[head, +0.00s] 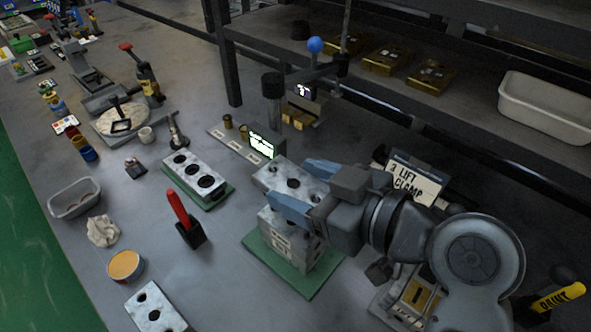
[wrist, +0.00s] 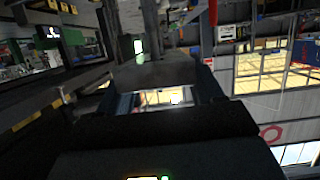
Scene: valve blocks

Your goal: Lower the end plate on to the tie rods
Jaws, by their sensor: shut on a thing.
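The end plate (head: 272,174) is a pale grey mottled metal slab with dark round holes in its top face. My gripper (head: 294,184) is shut on it, with one blue finger on its far side and one on its near side. Directly below is a mottled block stack (head: 290,242) with dark lettering on its front, standing on a green mat (head: 262,249). The near finger covers the join, so I cannot tell whether plate and stack touch. I cannot make out the tie rods.
A second holed block (head: 194,177) lies on a green mat to the left. A red-handled tool (head: 182,219) stands nearer. A dark post (head: 272,100) and a shelf stand behind the stack.

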